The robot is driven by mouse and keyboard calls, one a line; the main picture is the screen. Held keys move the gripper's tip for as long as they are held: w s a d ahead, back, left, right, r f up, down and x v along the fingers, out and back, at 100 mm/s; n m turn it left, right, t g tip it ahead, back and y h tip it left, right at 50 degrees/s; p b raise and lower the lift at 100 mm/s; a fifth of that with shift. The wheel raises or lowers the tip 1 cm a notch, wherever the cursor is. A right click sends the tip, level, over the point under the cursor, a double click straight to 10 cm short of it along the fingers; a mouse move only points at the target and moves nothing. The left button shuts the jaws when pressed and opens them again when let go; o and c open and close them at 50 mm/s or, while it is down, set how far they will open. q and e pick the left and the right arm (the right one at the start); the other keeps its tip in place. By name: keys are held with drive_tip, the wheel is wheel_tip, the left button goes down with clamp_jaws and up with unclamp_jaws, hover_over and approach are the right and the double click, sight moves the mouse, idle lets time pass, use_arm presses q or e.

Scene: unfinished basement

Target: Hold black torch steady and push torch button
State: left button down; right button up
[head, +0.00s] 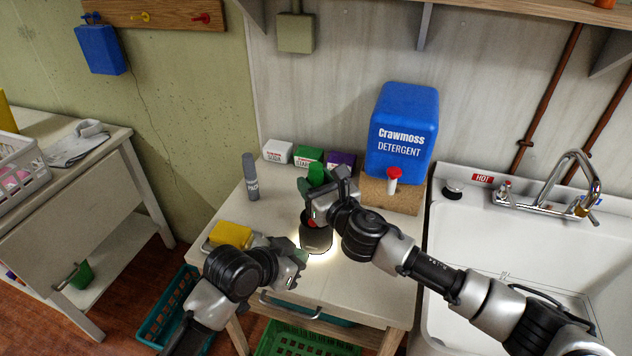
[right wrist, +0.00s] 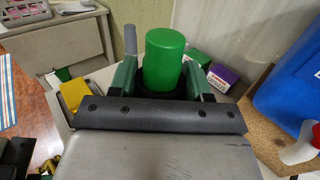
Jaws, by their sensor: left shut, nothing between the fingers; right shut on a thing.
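The black torch (head: 316,238) is held roughly upright above the small white table, its wide dark end low and a bright glow on the tabletop around it. A green cylindrical end (right wrist: 165,62) sticks up between my right gripper's fingers. My right gripper (head: 318,194) is shut on the torch; its green fingers flank it in the right wrist view (right wrist: 163,82). A small red spot, perhaps the button, shows on the torch's side facing left. My left gripper (head: 300,257) is shut and empty, low beside the torch on its left. I cannot tell whether it touches.
A blue detergent jug (head: 402,130) stands on a wooden block behind right. Small boxes (head: 308,157) and a grey marker-like tube (head: 250,177) stand at the back. A yellow object (head: 231,235) lies near my left arm. A white sink (head: 520,255) is at right.

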drive_tip(key=o, duration=1.2)
drive_tip(key=shift+c, duration=0.2)
drive_tip(key=v, duration=1.2)
